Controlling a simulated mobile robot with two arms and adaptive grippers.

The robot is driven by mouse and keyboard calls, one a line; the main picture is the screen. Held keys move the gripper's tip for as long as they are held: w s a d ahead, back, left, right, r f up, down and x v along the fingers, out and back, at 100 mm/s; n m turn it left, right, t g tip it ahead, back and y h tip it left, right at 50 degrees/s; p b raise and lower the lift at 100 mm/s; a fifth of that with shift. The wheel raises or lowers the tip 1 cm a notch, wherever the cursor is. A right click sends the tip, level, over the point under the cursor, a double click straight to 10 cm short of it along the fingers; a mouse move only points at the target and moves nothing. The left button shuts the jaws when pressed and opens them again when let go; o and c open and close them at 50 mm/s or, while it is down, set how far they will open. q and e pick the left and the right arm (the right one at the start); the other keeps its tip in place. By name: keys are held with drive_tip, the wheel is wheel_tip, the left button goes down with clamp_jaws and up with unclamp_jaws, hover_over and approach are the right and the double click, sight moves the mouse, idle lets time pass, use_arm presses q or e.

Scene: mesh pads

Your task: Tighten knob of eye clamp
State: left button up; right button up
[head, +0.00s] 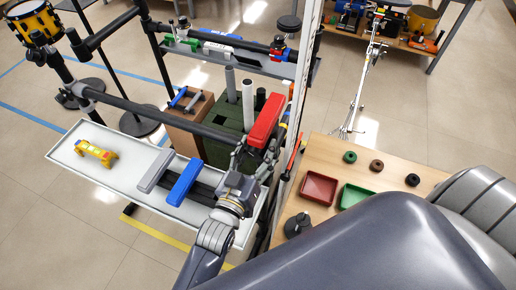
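A long dark bar (160,113) slopes down to the right and ends at my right gripper (247,152). A red elongated part (266,119) sits just above the gripper at that end of the bar. I cannot tell whether the fingers touch it or how far apart they are. The wrist and fingers cover the bar's end, and I cannot make out an eye clamp or its knob there. A grey clamp-like fitting (84,91) is on the dark post at the left, away from the gripper. My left gripper is not in view.
A white tray table (65,156) holds a yellow object (97,153), a grey block (156,171) and a blue block (186,182). A wooden table (385,150) holds a red tray (318,188), a green tray (354,198) and small rings. A pale upright post (297,100) stands close right of the gripper.

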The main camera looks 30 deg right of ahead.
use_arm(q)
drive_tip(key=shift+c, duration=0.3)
use_arm(e)
drive_tip(key=shift+d, duration=0.25)
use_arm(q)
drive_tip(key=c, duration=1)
use_arm(e)
drive_tip(key=shift+s+d, duration=0.1)
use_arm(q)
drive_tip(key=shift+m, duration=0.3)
use_arm(e)
drive_tip(key=shift+r, duration=0.15)
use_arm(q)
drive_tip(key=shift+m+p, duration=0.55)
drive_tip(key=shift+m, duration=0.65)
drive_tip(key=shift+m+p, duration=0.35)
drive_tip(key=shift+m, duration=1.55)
use_arm(e)
drive_tip(key=shift+a+r, duration=0.25)
drive_tip(key=shift+r, duration=0.5)
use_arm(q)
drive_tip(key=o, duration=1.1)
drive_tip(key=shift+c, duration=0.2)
use_arm(e)
drive_tip(key=shift+d, duration=0.2)
